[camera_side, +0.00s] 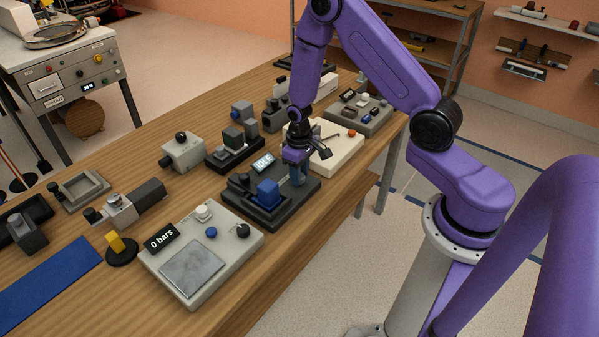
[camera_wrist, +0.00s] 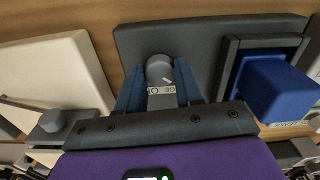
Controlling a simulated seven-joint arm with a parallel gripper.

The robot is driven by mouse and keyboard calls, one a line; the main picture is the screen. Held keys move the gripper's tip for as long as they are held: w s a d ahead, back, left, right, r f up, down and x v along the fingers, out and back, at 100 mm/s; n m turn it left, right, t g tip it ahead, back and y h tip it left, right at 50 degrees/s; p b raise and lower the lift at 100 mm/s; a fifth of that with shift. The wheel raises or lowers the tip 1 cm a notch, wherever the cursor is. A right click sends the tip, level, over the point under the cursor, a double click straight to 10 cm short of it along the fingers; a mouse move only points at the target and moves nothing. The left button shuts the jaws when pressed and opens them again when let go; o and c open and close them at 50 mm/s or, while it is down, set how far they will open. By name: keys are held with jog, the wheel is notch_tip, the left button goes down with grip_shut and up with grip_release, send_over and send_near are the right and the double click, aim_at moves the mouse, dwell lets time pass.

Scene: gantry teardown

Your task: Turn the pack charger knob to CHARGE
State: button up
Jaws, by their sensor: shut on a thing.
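The pack charger (camera_side: 240,204) is a dark flat unit on the wooden bench. Its small display (camera_side: 263,163) reads IDLE. A blue pack (camera_side: 268,192) sits in its framed bay; the pack (camera_wrist: 282,88) also shows at the right in the wrist view. The grey round knob (camera_wrist: 159,67) has a pale pointer mark and stands beside partly covered, upside-down lettering. My gripper (camera_wrist: 158,80) is shut on the knob, one blue finger on each side. In the side view my gripper (camera_side: 298,176) is down at the charger's right end and hides the knob.
A cream unit (camera_side: 337,150) with a lever stands close behind the charger. A pale box (camera_side: 222,255) reading "0 bars" stands in front. Several small fixtures, including a grey knobbed box (camera_side: 183,152), line the left side.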

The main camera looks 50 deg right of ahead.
jog(key=shift+n, duration=1.8)
jog(key=o, duration=1)
jog(key=shift+o, duration=0.2)
jog(key=shift+r, duration=0.15)
notch_tip(320, 180, up, 17)
jog(key=shift+r, duration=0.15)
